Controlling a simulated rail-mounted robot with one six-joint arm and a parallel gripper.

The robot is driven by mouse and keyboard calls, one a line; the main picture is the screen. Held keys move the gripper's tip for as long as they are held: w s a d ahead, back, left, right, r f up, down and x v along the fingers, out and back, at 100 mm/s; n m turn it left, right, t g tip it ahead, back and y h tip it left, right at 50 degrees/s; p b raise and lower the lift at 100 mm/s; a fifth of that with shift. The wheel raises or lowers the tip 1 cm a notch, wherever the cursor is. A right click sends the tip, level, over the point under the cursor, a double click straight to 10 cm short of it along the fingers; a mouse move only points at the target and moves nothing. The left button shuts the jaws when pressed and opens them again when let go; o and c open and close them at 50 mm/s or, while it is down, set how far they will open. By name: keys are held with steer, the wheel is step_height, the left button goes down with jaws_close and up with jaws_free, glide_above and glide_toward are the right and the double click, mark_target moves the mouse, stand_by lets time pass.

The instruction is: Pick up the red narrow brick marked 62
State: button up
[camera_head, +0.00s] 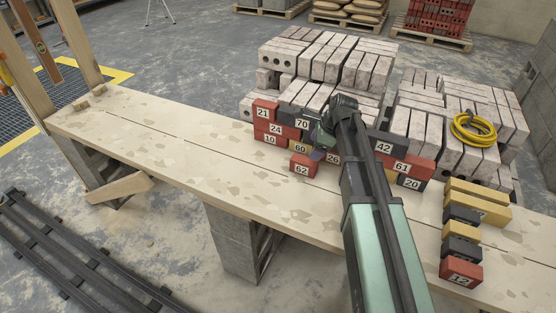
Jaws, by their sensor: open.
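The red narrow brick marked 62 (303,166) sits on the plank bench, in front of the stacked numbered bricks and just left of my arm. Its number faces the camera. My gripper (322,142) is above and slightly right of it, near the front of the stack. My arm and gripper hide some bricks behind them. The fingertips are small and dark here, and I see nothing held between them.
Numbered bricks 21, 24, 10, 70 and 60 (300,148) stand left of and behind brick 62. Bricks 26, 42, 61 and 20 (411,183) are to the right. Brick 12 (461,273) ends a row at far right.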

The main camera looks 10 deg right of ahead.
mark_target(305, 160)
steer(key=shift+w+a+r+m, duration=0.1)
steer(key=shift+w+a+m, duration=0.1)
steer(key=shift+m, duration=0.35)
steer(key=shift+w+a+m, duration=0.15)
steer(key=shift+m, duration=0.4)
steer(key=shift+s+d+r+m, duration=0.1)
steer(key=shift+s+d+m, duration=0.2)
steer(key=shift+m, duration=0.5)
steer(key=b+x, duration=0.5)
steer(key=x, duration=0.1)
steer(key=shift+d+b, duration=0.1)
steer(key=shift+b, duration=0.2)
steer(key=shift+w, duration=0.1)
steer(key=b+x, duration=0.5)
steer(key=shift+a, duration=0.2)
steer(key=shift+r+p, duration=0.1)
steer(key=shift+p, duration=0.2)
steer(key=shift+f, duration=0.25)
steer(key=shift+c, duration=0.2)
